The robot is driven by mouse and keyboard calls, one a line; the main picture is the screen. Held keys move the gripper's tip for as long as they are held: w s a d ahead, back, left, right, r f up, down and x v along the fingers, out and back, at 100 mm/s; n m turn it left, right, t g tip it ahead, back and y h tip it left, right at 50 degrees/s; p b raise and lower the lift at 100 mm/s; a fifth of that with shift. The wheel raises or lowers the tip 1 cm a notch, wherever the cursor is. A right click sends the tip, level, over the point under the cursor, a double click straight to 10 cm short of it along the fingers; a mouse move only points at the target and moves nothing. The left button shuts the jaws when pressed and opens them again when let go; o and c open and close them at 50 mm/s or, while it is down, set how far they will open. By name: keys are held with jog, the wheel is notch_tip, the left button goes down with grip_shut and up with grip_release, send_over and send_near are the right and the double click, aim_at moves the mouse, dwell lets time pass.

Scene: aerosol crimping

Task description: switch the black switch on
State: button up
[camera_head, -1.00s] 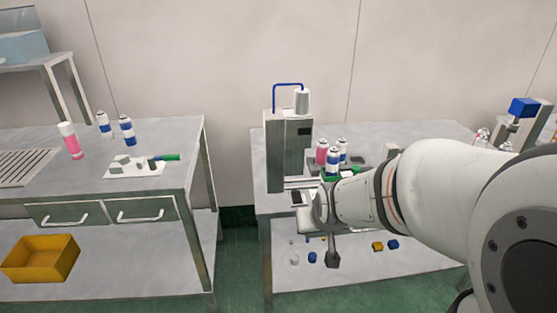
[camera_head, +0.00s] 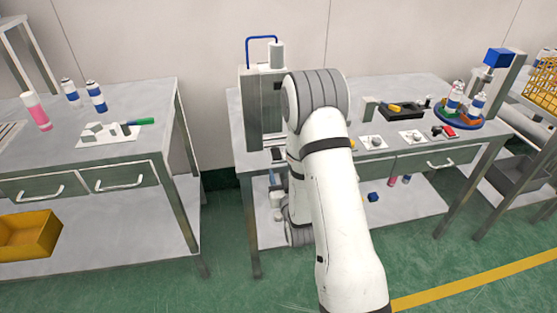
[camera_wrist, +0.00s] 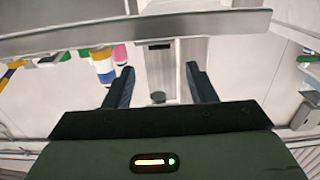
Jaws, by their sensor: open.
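The grey crimping machine (camera_head: 252,108) with a blue hose on top stands on the middle table, partly behind my arm. I cannot make out the black switch for certain. A small dark piece (camera_head: 278,154) shows at the machine's foot, at the table's front edge. In the wrist view my gripper (camera_wrist: 158,78) is open and empty, its two dark fingers apart. A small dark round piece (camera_wrist: 157,97) shows between the fingers, too small to name. In the head view my arm hides most of the gripper.
In the wrist view a pale table edge (camera_wrist: 150,32) crosses above the fingers, and cans (camera_wrist: 103,66) appear upside down. On the middle table a black tray (camera_head: 401,110) and blue round stand (camera_head: 458,121) lie right. A yellow bin (camera_head: 28,234) is on the left shelf.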

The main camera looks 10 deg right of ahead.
aim_at(277, 155)
jog(key=w+p, duration=0.1)
jog(key=w, duration=0.6)
jog(key=shift+w, duration=0.25)
jog(key=shift+c, duration=0.3)
